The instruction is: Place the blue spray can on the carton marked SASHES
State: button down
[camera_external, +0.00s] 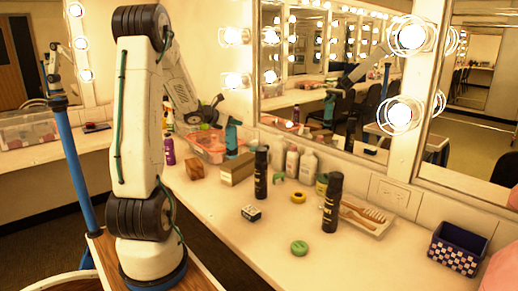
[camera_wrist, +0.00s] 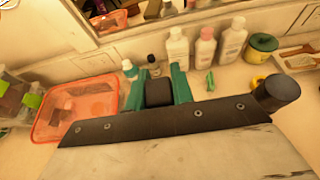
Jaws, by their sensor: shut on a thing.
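My gripper (camera_external: 232,132) hangs over the back of the counter, its teal fingers just above a tan carton (camera_external: 237,169). No lettering is readable on this carton, so I cannot confirm SASHES. In the wrist view the teal fingers (camera_wrist: 158,88) close on a dark, rounded thing, which I take for the spray can (camera_wrist: 158,94). Its blue colour does not show clearly, and its lower part is hidden. I cannot tell whether it touches the carton, which my gripper hides in the wrist view. A smaller brown box (camera_external: 195,169) stands to the left.
Two dark cans (camera_external: 261,172) (camera_external: 332,203) stand right of the carton. White and pink bottles (camera_external: 308,166) line the mirror. A pink-red bin (camera_external: 207,147) is behind left. A brush tray (camera_external: 365,217) and checkered box (camera_external: 459,249) lie right. The counter's front middle is mostly clear.

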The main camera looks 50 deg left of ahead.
jog(key=w+a+f, duration=0.2)
jog(key=w+f, duration=0.2)
jog(key=w, duration=0.2)
jog(key=shift+a, duration=0.2)
jog(key=shift+f, duration=0.1)
jog(key=c, duration=1.2)
grip_release()
jog(key=shift+f, duration=0.1)
jog(key=v, duration=1.2)
jog(key=shift+r, duration=0.2)
